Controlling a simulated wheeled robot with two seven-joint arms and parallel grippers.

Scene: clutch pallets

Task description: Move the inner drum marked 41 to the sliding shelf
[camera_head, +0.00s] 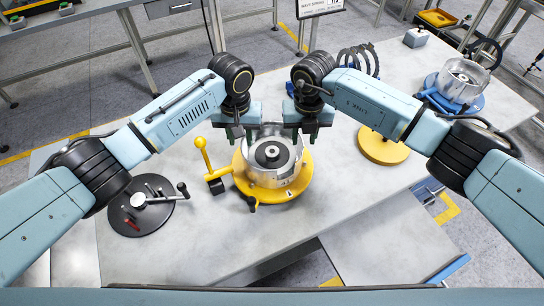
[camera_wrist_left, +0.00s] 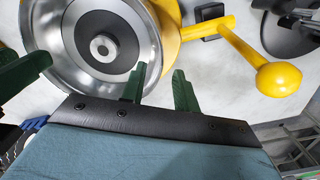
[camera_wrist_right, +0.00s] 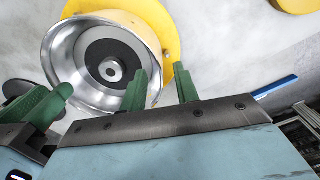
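A silver drum (camera_head: 270,165) with a dark inner ring and central hub sits upright on a round yellow base (camera_head: 292,190) with a ball-ended lever. I cannot read a 41 on it. My left gripper (camera_head: 237,130) is at the drum's far left rim, and my right gripper (camera_head: 312,130) is at its far right rim. In the left wrist view, the green fingers (camera_wrist_left: 160,75) are apart, one on each side of the rim line. The right wrist view shows the right fingers (camera_wrist_right: 160,75) likewise apart. Contact cannot be told. A grey panel (camera_head: 390,245), possibly the sliding shelf, lies at front right.
A black disc with handles (camera_head: 128,218) stands left of the drum. A bare yellow disc (camera_head: 383,148) is at right. Another silver drum (camera_head: 465,75) on a blue base (camera_head: 436,101), black rings (camera_head: 357,60) and a grey box (camera_head: 416,38) stand farther back. The tabletop before the drum is clear.

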